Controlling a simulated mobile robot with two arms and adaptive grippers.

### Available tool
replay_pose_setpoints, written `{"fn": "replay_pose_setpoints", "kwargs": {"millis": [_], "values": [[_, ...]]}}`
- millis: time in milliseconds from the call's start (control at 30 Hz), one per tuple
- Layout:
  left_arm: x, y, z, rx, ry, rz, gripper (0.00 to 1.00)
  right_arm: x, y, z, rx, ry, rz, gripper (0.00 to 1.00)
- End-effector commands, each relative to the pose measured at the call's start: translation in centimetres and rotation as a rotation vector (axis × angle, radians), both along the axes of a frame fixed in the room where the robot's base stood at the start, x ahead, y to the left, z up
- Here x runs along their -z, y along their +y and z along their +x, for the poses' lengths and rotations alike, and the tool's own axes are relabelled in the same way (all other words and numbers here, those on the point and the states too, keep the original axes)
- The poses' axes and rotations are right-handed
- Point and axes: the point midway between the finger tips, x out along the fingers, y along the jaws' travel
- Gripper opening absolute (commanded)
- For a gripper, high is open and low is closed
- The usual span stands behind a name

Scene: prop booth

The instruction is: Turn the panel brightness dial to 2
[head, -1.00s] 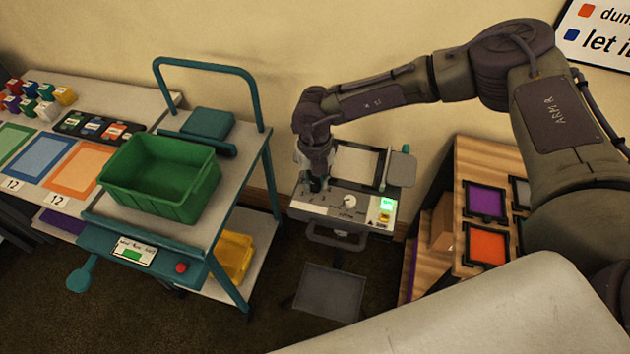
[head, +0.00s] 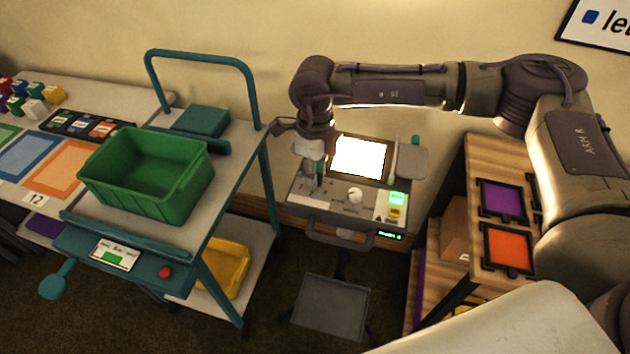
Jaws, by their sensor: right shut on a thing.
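The control console (head: 330,208) stands against the wall with a brightly lit white panel (head: 360,157) on top. A round white knob (head: 355,195) with marks around it sits mid-face, clear of my gripper. My right gripper (head: 309,186) points down at the console's left part and is shut on a small control there, apparently the panel brightness dial. The fingers hide that dial, so its pointer and setting cannot be read. A green lit display (head: 397,199) is at the console's right, and a small green readout (head: 391,236) glows at its front edge, too small to read. My left gripper is not in view.
A teal cart with a green bin (head: 150,180) stands close left of the console, a yellow tray (head: 228,268) on its lower shelf. A wooden shelf unit (head: 470,200) with purple and orange squares stands right. A grey pedal-like plate (head: 330,305) is below the console.

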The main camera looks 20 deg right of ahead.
Motion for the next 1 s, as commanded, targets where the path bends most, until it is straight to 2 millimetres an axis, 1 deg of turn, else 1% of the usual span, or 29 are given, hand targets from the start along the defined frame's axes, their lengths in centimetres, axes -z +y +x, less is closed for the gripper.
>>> {"fn": "replay_pose_setpoints", "kwargs": {"millis": [33, 300, 500, 700, 1000], "values": [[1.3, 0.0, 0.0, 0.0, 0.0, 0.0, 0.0, 0.6, 0.0, 0.0, -0.045, -0.002, 0.001, 0.0], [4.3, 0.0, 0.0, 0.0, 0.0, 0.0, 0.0, 0.6, 0.0, 0.0, -0.3, -0.002, 0.001, 0.0], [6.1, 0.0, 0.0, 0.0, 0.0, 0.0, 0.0, 0.5, 0.0, 0.0, -0.473, -0.002, -0.001, 0.0], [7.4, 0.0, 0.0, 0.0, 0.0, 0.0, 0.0, 0.3, 0.0, 0.0, -0.613, -0.002, 0.0, 0.0], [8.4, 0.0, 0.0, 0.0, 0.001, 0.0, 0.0, 0.1, 0.0, 0.0, -0.732, -0.001, 0.0, 0.0]]}}
